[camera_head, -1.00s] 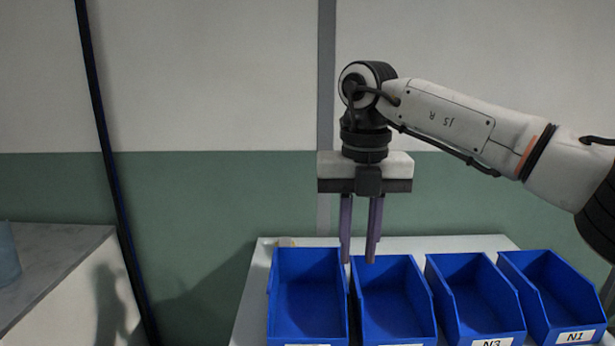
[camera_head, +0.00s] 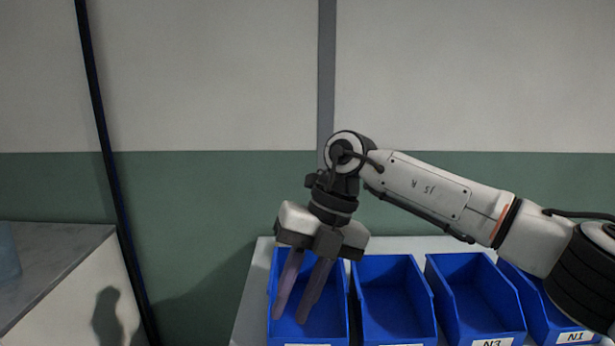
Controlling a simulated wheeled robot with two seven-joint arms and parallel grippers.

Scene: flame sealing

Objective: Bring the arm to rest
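My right gripper (camera_head: 290,312) hangs from the arm that comes in from the right. Its two long purple fingers point down and a little left, with a gap between them and nothing visible in it. In the head view the fingers overlap the leftmost blue bin (camera_head: 339,318); I cannot tell whether they are inside it or above it. My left gripper is not in view.
More blue bins stand in a row to the right: a second bin (camera_head: 392,300), one labelled N3 (camera_head: 491,343) and one labelled N1 (camera_head: 574,338). They stand on a pale table (camera_head: 250,300). A grey-topped counter (camera_head: 60,255) with a bluish container (camera_head: 7,255) is at the left.

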